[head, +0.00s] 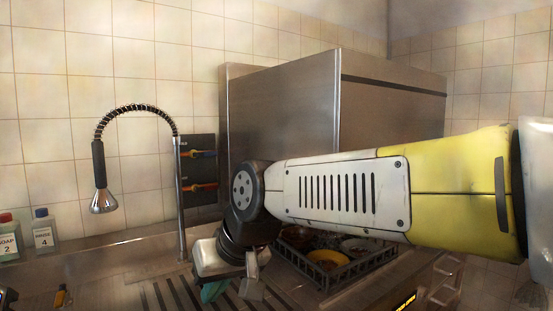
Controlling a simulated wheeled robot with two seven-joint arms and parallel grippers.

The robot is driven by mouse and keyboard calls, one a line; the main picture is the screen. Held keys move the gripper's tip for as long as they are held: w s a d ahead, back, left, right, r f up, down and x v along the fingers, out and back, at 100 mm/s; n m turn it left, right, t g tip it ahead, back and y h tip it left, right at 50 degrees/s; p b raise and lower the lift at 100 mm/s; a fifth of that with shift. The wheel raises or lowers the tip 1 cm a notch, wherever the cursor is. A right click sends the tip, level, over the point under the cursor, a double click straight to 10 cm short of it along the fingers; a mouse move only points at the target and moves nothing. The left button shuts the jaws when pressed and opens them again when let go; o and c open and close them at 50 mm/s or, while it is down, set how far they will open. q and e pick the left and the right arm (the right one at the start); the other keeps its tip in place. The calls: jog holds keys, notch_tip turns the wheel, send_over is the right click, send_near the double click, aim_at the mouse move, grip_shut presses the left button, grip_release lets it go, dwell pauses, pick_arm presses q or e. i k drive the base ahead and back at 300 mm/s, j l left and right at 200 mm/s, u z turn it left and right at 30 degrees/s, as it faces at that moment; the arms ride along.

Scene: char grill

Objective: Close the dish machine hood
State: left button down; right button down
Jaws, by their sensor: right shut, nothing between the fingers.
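The dish machine hood (285,105) is a large stainless steel box against the tiled wall. It stands raised, with a dark rack (327,287) of dishes visible below it. My right arm crosses in front of the hood and hides its lower edge. My right gripper (233,290) is shut and empty, pointing down at the left of the rack, in front of the hood. Whether it touches anything is unclear. My left gripper cannot be made out.
A spring-hose tap (179,200) stands left of the hood, its spray head (103,201) hanging over the counter. Soap (7,241) and rinse (44,235) bottles stand at far left. A ribbed drainboard (170,293) lies front left. A metal bar (447,280) shows at lower right.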

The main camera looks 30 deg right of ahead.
aim_at(340, 99)
jog(key=z, duration=2.1)
